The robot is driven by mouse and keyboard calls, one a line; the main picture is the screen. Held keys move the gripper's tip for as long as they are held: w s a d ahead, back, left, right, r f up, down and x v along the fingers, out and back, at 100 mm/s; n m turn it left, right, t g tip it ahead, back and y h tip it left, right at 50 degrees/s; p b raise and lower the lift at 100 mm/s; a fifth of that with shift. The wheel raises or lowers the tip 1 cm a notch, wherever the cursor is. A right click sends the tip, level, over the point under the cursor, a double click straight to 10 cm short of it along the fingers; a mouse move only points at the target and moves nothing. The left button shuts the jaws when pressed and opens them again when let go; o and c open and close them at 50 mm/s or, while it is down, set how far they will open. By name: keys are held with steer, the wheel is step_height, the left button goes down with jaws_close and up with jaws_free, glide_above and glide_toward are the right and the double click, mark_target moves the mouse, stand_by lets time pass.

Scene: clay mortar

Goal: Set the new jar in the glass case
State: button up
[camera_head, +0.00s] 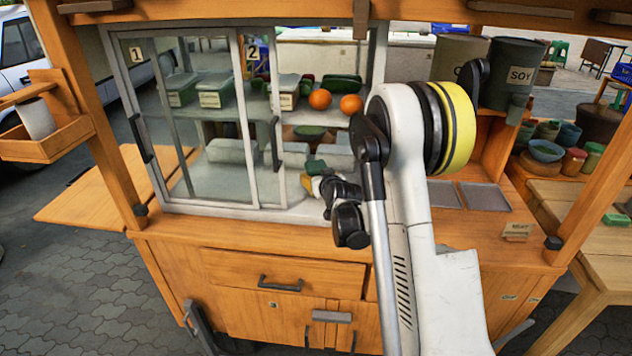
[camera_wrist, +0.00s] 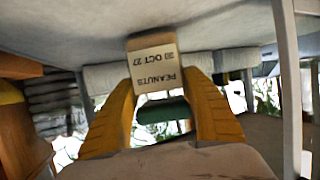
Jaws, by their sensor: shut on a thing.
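My gripper (camera_wrist: 163,108) has yellow fingers shut on a tan jar (camera_wrist: 153,62) whose label reads "PEANUTS" and "20 OCT 27", upside down in the wrist view. A dark green part shows between the fingers. In the head view the jar shows as a small green-topped thing (camera_head: 315,166) at the gripper, in the lower right of the glass case (camera_head: 205,206). Pale shelf underside lies close above it in the wrist view. Whether the jar touches the case floor cannot be told. The case's panels are marked 1 and 2; its right part appears open around my arm.
Labelled green-lidded containers (camera_head: 214,92) stand on the upper shelf. Two oranges (camera_head: 320,98) lie to their right. Pale rounded bundles (camera_head: 230,151) lie lower down. A dark SOY pot (camera_head: 512,72) stands right of my arm. The counter's right end has metal trays (camera_head: 484,197).

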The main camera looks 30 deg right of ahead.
steer(key=shift+f, duration=0.1)
steer(key=o, duration=1.4)
steer(key=shift+f, duration=0.15)
steer(key=shift+s+r, duration=0.1)
steer(key=shift+r, duration=0.15)
steer(key=p+v, duration=0.3)
steer(key=v, duration=0.9)
steer(key=s+a+r+n+g+y, duration=0.1)
steer(key=s+a+r+g+y, duration=0.1)
steer(key=s+a+r, duration=0.35)
steer(key=s+a+r+g, duration=0.1)
steer(key=s+a, duration=0.3)
steer(key=s, duration=0.3)
steer(key=s+a+r+n+g, duration=0.1)
steer(key=s+a, duration=0.3)
steer(key=s, duration=0.4)
steer(key=s+a+r+g, duration=0.1)
steer(key=s+a+g, duration=0.1)
steer(key=s+a, duration=0.3)
steer(key=shift+s+r+y, duration=0.1)
steer(key=shift+s+y, duration=0.1)
steer(key=shift+s, duration=0.4)
steer(key=shift+s+r+y, duration=0.15)
steer(key=shift+s+y, duration=0.05)
steer(key=shift+s, duration=0.45)
